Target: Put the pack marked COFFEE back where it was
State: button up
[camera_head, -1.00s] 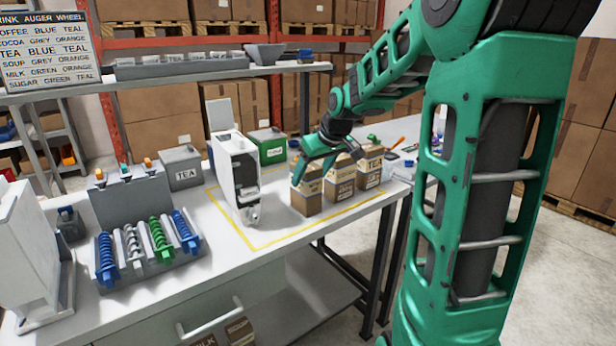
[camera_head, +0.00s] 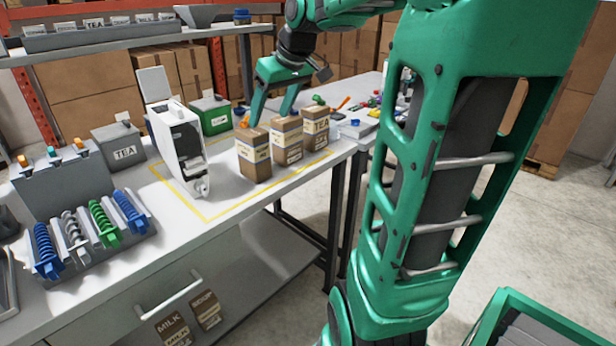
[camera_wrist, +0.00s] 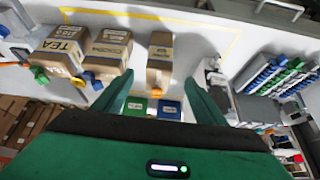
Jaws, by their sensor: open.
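Three brown packs stand on the white table in the head view. The right one is marked TEA (camera_head: 315,130); a middle pack (camera_head: 286,140) stands beside it. The left pack (camera_head: 254,155) stands slightly apart from the middle one. I cannot read its label surely, so I cannot tell which is COFFEE. My gripper (camera_head: 270,112) is open and empty, above and behind the packs. In the wrist view, the left pack (camera_wrist: 160,60) with an orange cap lies ahead of my open fingers (camera_wrist: 157,82), apart from them.
A yellow outline (camera_head: 215,217) marks the table around the white dispenser (camera_head: 180,145). Coloured augers (camera_head: 103,220) sit at left. MILK (camera_head: 172,328) and SOUP (camera_head: 206,310) packs lie below.

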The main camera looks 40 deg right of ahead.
jog(key=s+a+f+m+g, duration=0.1)
jog(key=s+f+m+g, duration=0.1)
jog(key=s+f, duration=0.3)
jog(key=s+a+f+m+g, duration=0.2)
jog(key=s+f, duration=0.3)
jog(key=s, duration=0.8)
jog(key=s+a+f+m+g, duration=0.2)
jog(key=s+f, duration=0.3)
jog(key=s, duration=0.4)
jog(key=shift+s+f, duration=0.25)
jog(key=shift+f, duration=0.05)
jog(key=shift+w+f, duration=0.2)
jog(key=shift+w, duration=0.45)
